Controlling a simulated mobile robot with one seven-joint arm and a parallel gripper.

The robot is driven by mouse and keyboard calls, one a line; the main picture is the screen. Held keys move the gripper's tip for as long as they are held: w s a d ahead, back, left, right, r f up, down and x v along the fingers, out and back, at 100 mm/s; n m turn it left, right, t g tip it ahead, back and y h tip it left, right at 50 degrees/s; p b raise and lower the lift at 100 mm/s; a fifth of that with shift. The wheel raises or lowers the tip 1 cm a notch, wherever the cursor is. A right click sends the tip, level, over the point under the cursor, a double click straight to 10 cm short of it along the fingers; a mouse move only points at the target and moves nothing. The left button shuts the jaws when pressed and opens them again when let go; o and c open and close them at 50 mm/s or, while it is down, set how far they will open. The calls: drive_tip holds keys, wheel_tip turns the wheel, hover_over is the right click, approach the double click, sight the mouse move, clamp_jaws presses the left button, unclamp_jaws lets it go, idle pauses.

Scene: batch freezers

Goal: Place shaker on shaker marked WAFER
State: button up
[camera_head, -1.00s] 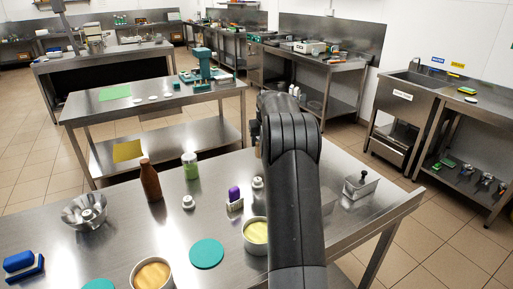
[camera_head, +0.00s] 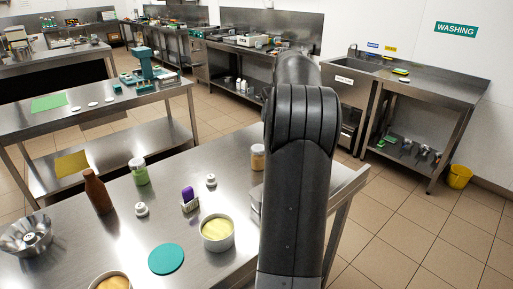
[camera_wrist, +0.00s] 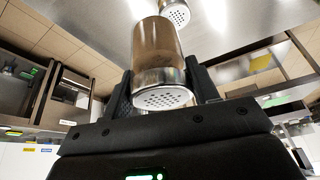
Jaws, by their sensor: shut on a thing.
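My gripper (camera_wrist: 162,85) is shut on a shaker (camera_wrist: 158,50) with brown contents and a perforated metal lid, seen in the wrist view. A second perforated lid, on another shaker (camera_wrist: 176,12), shows past it at the top edge; its body is mostly cut off. In the head view my arm hides the gripper. A tan shaker (camera_head: 257,157) with a pale lid shows just left of the arm and looks like the held one. No WAFER marking is readable.
The sink (camera_head: 357,65) stands beyond.

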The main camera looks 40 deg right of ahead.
drive_tip(key=s+d+r, duration=0.2)
drive_tip(key=s+r, duration=0.1)
drive_tip(key=s, duration=0.2)
hover_over(258, 147)
wheel_tip(258, 147, down, 7)
drive_tip(key=shift+s+f, duration=0.15)
drive_tip(key=shift+f, duration=1.95)
drive_tip(key=shift+f, duration=0.1)
drive_tip(key=o, duration=1.1)
drive_tip(key=shift+c, duration=0.2)
